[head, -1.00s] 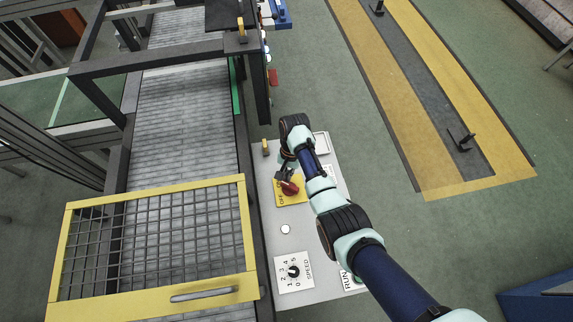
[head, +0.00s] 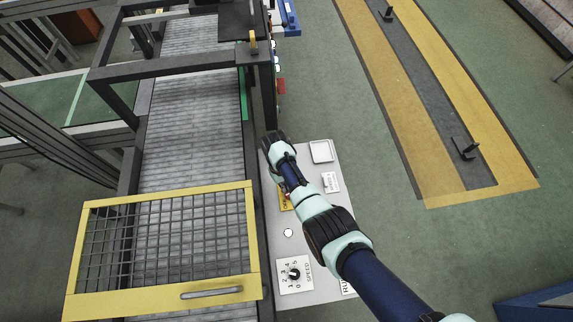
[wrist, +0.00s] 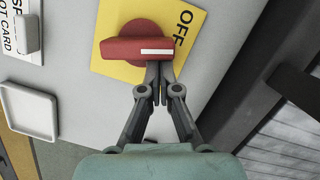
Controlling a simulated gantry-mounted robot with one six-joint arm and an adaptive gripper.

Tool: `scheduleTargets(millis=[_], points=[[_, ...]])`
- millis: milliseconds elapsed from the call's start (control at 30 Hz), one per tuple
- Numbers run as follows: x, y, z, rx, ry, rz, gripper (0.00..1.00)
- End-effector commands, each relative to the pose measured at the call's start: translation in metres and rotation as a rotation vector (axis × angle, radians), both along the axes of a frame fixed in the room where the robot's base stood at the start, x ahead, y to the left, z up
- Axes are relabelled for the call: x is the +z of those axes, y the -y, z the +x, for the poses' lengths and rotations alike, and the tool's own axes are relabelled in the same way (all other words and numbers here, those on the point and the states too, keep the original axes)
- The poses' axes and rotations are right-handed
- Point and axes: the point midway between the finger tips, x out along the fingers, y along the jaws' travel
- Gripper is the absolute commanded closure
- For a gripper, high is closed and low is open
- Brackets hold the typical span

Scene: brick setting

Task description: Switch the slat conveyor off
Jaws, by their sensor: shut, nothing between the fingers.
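The red rotary switch (wrist: 140,42) sits on a yellow plate (wrist: 190,62) marked OFF in the wrist view. Its bar handle lies crosswise, with the white mark at the right end beside the word OFF. My gripper (wrist: 158,72) is shut and empty, its fingertips right at the lower edge of the handle near the white mark. I cannot tell whether they touch. In the head view my arm hides most of the switch and the fingers; only part of the yellow plate (head: 284,199) shows. The slat conveyor (head: 192,140) runs along the left of the panel.
The grey panel (head: 318,238) also carries a speed dial (head: 294,274), a round white button (head: 288,233) and a white tray (head: 321,151). A yellow-framed mesh guard (head: 160,304) covers the near belt. A dark frame post (head: 267,100) stands close beside the panel.

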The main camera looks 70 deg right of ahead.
Motion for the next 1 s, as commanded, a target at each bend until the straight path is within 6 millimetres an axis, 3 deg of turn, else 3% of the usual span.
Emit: scheduleTargets(millis=[400, 1000], points=[[0.002, -0.011, -0.001, 0.317, -0.001, 0.000, 1.00], [0.000, -0.015, -0.002, 0.312, 0.000, 0.000, 1.00]])
